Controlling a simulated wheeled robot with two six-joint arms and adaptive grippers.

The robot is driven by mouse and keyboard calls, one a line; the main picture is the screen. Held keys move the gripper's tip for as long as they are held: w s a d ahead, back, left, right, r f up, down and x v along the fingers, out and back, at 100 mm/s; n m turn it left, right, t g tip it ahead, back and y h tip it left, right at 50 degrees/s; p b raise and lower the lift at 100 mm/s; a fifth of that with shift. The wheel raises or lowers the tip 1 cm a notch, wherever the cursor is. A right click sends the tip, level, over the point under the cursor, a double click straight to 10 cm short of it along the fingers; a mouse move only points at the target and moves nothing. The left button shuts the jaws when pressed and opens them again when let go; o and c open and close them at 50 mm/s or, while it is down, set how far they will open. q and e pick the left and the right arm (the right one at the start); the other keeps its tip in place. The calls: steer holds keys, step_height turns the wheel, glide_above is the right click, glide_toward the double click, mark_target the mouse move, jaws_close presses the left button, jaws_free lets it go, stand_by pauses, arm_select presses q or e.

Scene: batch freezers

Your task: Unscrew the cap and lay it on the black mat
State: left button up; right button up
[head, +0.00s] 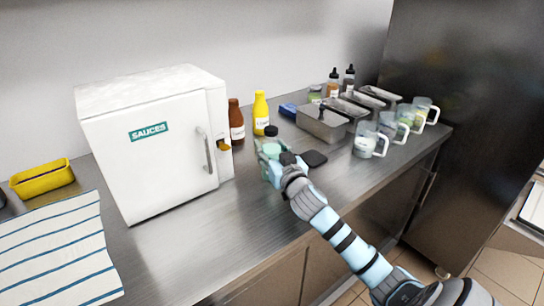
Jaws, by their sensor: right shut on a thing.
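A small bottle or jar with a black cap (271,131) stands on the steel counter, just right of the yellow bottle. My right gripper (269,150) is at its front, shut on the bottle below the cap. The gripper and its wrist hide most of the body. The cap shows on top, and I cannot tell whether it is loose. The black mat (315,158) lies flat just to the right of the gripper, and its visible part is bare. My left gripper is not in view.
A white box marked SAUCES (150,160) stands left, with a brown bottle (236,122) and a yellow bottle (260,112) beside it. Steel pans (323,125) and several clear jugs (367,143) are at right. A striped towel (55,255) lies at front left.

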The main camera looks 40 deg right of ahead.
steer(key=shift+f, duration=0.1)
step_height(320, 180, up, 20)
steer(key=p, duration=0.5)
steer(key=o, duration=0.7)
jaws_close()
